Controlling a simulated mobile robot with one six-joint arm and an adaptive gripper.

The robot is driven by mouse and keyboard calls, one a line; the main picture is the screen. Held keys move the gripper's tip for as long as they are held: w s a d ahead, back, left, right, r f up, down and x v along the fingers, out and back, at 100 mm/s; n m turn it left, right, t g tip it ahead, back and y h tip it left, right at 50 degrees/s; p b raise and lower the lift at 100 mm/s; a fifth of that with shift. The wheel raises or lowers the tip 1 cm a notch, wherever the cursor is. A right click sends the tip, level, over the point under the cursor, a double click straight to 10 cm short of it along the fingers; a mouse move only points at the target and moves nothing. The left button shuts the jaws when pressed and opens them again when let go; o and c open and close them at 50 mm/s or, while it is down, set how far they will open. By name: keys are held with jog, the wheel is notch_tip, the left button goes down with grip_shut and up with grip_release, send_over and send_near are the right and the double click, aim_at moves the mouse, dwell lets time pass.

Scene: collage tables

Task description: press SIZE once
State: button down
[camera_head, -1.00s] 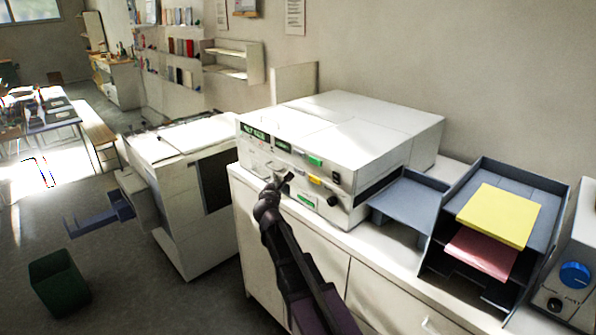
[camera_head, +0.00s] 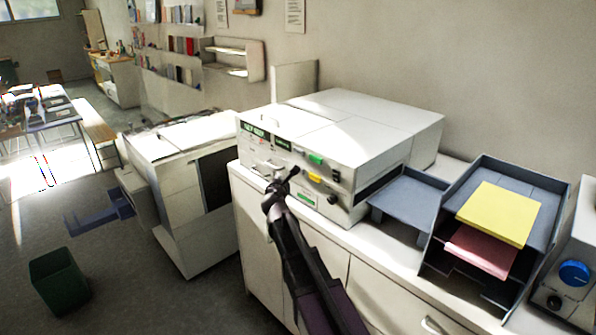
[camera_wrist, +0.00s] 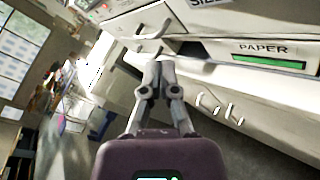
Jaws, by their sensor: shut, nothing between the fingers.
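A white machine (camera_head: 375,135) stands on the white cabinet, its front panel facing my arm. The panel carries a green-lit display (camera_head: 255,131), a green piece (camera_head: 316,159), a yellow piece (camera_head: 315,178) and dark knobs; their lettering is too small to read here. In the wrist view, a label reading SIZE (camera_wrist: 208,2) is cut off by the top edge, and a PAPER label (camera_wrist: 263,49) sits above a green bar (camera_wrist: 269,61). My gripper (camera_head: 292,174) is shut and empty, just in front of the panel, left of the yellow piece. Its closed fingertips (camera_wrist: 157,64) show below the SIZE label; contact cannot be told.
A grey tray rack (camera_head: 545,235) with yellow and pink paper stands right of the machine. A device with a blue knob (camera_head: 574,274) is at the right edge. A white copier (camera_head: 180,185) stands left, and a green bin (camera_head: 58,282) is on the floor.

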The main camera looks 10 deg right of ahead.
jog(key=shift+w+d, duration=0.5)
jog(key=shift+d, duration=0.35)
jog(key=shift+w+d, duration=0.5)
jog(key=shift+d, duration=0.35)
jog(key=shift+w+d, duration=0.5)
jog(key=shift+d, duration=0.35)
jog(key=shift+w+d, duration=0.45)
jog(key=shift+d, duration=0.35)
dwell(0.7)
jog(key=shift+a, duration=0.15)
jog(key=shift+s+a, duration=0.45)
jog(key=shift+a, duration=0.2)
jog(key=shift+a, duration=0.1)
dwell(0.5)
jog(key=shift+s+a, duration=0.4)
jog(key=shift+a, duration=0.3)
jog(key=shift+s+a, duration=0.45)
jog(key=shift+a, duration=0.2)
jog(key=shift+s+a, duration=0.4)
jog(key=shift+a, duration=0.3)
